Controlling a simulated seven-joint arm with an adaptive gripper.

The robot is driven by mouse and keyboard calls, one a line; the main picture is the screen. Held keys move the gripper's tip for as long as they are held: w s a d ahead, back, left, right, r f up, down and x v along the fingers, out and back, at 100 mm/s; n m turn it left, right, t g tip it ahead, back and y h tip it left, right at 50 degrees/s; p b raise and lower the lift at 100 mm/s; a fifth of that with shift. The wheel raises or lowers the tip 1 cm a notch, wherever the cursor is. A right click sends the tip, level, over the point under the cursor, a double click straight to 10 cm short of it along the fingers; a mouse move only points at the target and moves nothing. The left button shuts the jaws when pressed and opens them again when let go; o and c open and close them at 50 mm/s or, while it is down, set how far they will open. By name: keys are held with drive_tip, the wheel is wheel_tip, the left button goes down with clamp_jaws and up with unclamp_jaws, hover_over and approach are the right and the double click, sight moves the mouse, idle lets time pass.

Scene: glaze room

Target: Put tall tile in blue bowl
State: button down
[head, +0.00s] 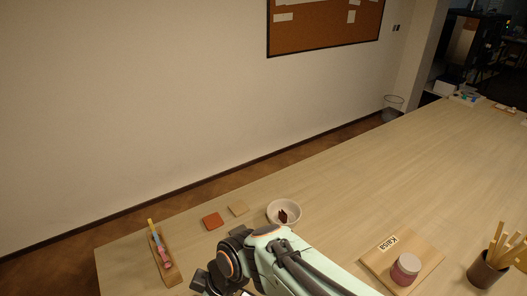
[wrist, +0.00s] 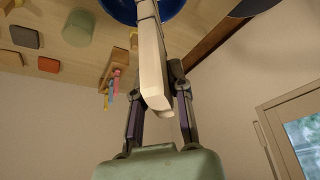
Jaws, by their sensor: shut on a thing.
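In the wrist view, my gripper (wrist: 157,72) is shut on the tall tile (wrist: 152,58), a long cream bar. The bar's near end sticks out between the fingers, and its other end points to the top of the picture. The blue bowl (wrist: 116,9) is cut off by the top edge there. The bar's far end overlaps the bowl in the picture; I cannot tell whether they touch. In the head view, my arm runs along the bottom, and the tall tile and the blue bowl cannot be made out.
In the head view, a white bowl (head: 273,214) with brown bits, an orange tile (head: 213,221) and a tan tile (head: 238,209) are near the arm. A wooden tray (head: 169,274) lies left; a board (head: 424,252) with a pink jar (head: 405,270) lies right.

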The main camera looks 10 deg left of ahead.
drive_tip(key=shift+w+a+f, duration=0.15)
drive_tip(key=shift+f, duration=0.6)
drive_tip(key=shift+w+a+f, duration=0.1)
drive_tip(key=shift+a+f, duration=0.05)
drive_tip(key=shift+f, duration=0.55)
drive_tip(key=shift+w+a+f, duration=0.15)
drive_tip(key=shift+f, duration=0.7)
drive_tip(key=shift+f, duration=0.5)
drive_tip(key=c, duration=1)
unclamp_jaws()
drive_tip(key=shift+c, duration=0.2)
